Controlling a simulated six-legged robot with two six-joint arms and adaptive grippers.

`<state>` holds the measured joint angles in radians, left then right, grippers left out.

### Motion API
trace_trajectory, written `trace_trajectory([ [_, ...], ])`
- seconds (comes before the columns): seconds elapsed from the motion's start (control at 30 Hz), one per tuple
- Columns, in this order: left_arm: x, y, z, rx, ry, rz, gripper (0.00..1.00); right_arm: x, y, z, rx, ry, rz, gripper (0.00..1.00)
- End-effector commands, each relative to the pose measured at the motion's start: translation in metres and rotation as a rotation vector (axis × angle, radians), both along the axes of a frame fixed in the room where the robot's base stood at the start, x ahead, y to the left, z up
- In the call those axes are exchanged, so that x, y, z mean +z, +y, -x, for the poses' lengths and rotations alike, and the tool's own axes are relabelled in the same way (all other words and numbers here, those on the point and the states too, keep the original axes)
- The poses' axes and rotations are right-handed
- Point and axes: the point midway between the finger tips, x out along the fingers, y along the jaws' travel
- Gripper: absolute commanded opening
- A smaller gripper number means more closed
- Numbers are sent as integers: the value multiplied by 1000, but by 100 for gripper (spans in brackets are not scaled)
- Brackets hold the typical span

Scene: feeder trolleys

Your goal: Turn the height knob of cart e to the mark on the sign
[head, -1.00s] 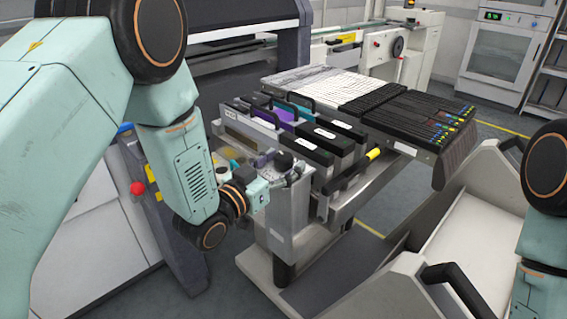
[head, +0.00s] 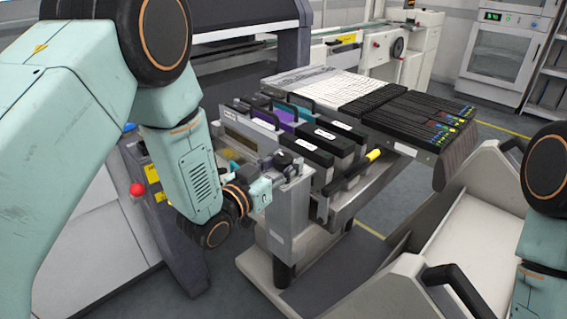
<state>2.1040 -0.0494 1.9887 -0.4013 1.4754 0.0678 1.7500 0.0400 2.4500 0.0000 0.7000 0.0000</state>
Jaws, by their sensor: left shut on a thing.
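Cart e, most likely the feeder trolley (head: 284,237) in the middle, stands on the floor with a pale base and a grey metal post. My left gripper (head: 287,166) is at the near top corner of this trolley, shut on a small dark part that looks like the height knob (head: 284,158). The fingers hide much of the knob, and its pointer cannot be read. A plate with a yellowish window (head: 240,145) stands just behind the gripper; I cannot tell whether it is the sign or read a mark. My right gripper is out of view.
Black feeder cassettes (head: 312,151) stand on the trolley right of my left gripper. A black bar with a yellow end (head: 374,155) sticks out beside them. A pale trolley with a black handle (head: 455,285) stands at the lower right. A machine with a red button (head: 137,189) is left.

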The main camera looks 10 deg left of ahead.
Motion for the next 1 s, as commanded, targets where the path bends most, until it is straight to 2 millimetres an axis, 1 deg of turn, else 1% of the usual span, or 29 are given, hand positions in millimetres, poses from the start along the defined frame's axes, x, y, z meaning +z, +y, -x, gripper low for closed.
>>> trace_trajectory([
  [0.3,0,-1,1,54,2,-1,8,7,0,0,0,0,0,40],
  [0.63,0,0,1,66,1,0,8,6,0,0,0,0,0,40],
  [0.67,0,0,1,66,1,0,40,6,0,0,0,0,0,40],
  [0.93,0,0,0,66,1,0,63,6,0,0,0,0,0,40],
  [1.0,0,0,0,66,1,0,64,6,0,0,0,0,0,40],
])
